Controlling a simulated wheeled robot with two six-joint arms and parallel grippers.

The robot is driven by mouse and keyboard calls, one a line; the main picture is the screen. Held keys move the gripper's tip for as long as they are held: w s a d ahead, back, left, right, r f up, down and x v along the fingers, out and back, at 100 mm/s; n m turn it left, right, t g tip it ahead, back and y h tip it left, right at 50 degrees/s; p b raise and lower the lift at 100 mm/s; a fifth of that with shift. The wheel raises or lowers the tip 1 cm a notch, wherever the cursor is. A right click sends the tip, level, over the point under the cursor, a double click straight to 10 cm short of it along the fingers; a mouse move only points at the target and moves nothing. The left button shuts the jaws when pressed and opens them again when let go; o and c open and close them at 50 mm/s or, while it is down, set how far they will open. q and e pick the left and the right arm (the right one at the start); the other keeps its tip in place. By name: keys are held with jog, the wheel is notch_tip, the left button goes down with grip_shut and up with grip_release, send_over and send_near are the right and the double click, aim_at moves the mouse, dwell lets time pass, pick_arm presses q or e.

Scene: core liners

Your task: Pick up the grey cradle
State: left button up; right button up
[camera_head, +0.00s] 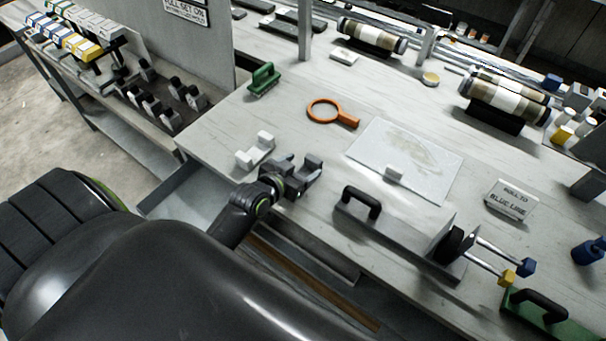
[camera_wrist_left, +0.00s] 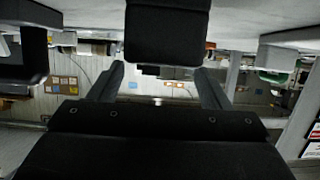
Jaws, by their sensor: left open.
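The light grey cradle (camera_head: 256,150), with two raised ends, sits upright on the pale bench near its left front edge in the head view. My left gripper (camera_head: 303,169) is just to the right of the cradle, over the bench edge area, open and apart from it. In the left wrist view the two fingers of my left gripper (camera_wrist_left: 160,80) stand apart, and I see nothing held between them. I cannot make out the cradle for sure in that view. My right gripper is not in view.
The bench around the cradle is mostly clear.

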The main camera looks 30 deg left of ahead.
aim_at(313, 159)
pick_arm(q)
jog(key=shift+p+x, duration=0.6)
jog(key=shift+x, duration=1.7)
jog(key=shift+r, duration=0.15)
jog(key=c, duration=1.1)
